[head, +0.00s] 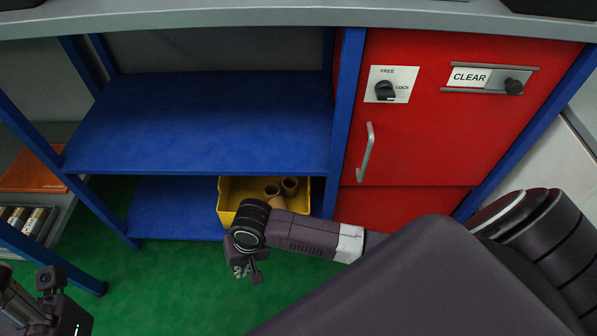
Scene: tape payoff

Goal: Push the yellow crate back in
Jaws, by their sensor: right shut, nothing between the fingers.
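The yellow crate (225,206) sits on the low blue shelf, at its right end beside the blue post. Its front part sticks out past the upper shelf's edge, and its back is hidden under that shelf. Several brown cardboard tubes lie in it. My right gripper (246,272) is shut and empty. It points down just in front of the crate's left front part, and my right wrist covers some of the crate's front. I cannot tell whether they touch. Part of my left arm shows at the bottom left; its fingers are out of frame.
The upper blue shelf (205,115) overhangs the lower blue shelf (170,205). A red cabinet (440,140) with a handle (367,150), a knob (385,91) and a CLEAR slider (490,78) stands right. Green floor (165,275) is open in front.

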